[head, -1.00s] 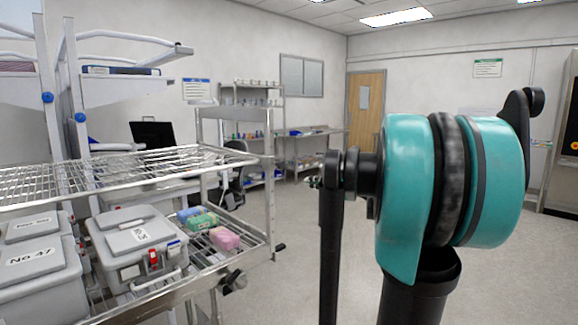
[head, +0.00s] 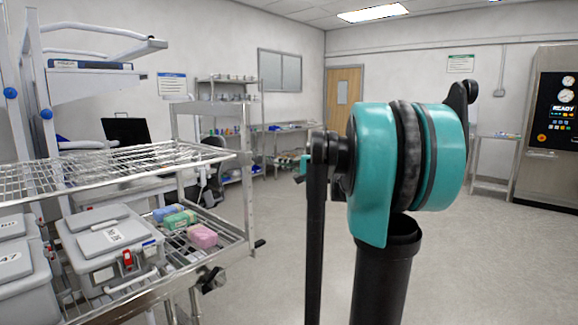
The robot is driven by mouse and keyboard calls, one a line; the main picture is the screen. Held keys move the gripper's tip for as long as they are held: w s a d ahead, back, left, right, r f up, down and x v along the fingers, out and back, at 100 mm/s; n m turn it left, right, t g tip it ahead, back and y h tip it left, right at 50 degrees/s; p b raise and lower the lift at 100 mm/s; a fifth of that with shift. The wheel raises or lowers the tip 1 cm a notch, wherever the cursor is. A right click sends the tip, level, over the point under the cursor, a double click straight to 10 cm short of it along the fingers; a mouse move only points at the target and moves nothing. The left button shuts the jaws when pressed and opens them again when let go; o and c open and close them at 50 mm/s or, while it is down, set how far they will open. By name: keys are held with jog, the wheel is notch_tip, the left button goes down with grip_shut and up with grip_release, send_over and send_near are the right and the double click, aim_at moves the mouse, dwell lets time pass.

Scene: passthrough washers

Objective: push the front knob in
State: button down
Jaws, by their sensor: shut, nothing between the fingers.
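A tall grey machine (head: 546,182) stands at the far right, with a dark control panel (head: 566,105) that shows a lit READY display and two round gauges. A small orange round spot (head: 541,138) at the panel's lower left looks like a knob or button. It is too small to tell whether it is the front knob or whether it is in or out. My teal and black arm fills the centre right, well short of the machine in the picture. My gripper cannot be made out.
A wire rack cart (head: 120,172) with grey lidded boxes (head: 105,245) and coloured packs (head: 202,236) stands close on the left. A metal table (head: 497,150) stands beside the machine. Open floor (head: 480,255) lies at the right, towards the machine.

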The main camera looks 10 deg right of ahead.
aim_at(260, 160)
jog(key=x, duration=0.8)
jog(key=shift+r, duration=0.1)
